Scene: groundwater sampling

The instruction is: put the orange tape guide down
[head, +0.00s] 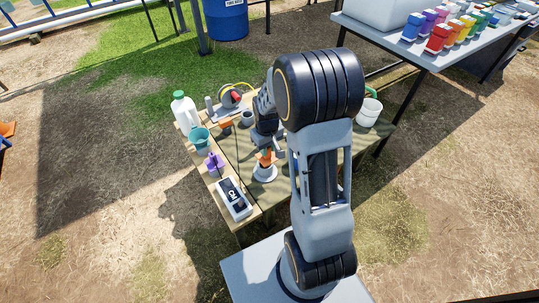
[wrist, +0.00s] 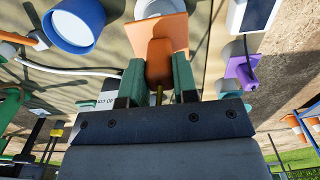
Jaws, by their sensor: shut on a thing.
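The orange tape guide (head: 265,157) is in my gripper, above the middle of the wooden table. In the wrist view my gripper (wrist: 158,80) has its two green fingers closed on the guide's orange grip (wrist: 159,58). The guide's flat orange plate (wrist: 178,32) extends beyond the fingertips. A white round fitting (head: 264,174) stands at the guide in the head view, and a white round top (wrist: 155,8) shows beside the plate in the wrist view. I cannot tell whether the guide touches it. My arm hides part of the table in the head view.
On the table (head: 229,152) are a white jug (head: 185,112), a teal cup (head: 200,139), a purple piece (head: 214,163), a white meter (head: 235,198), a reel (head: 230,97) and a white bucket (head: 369,112). A blue-and-white cylinder (wrist: 74,25) is left of the guide in the wrist view.

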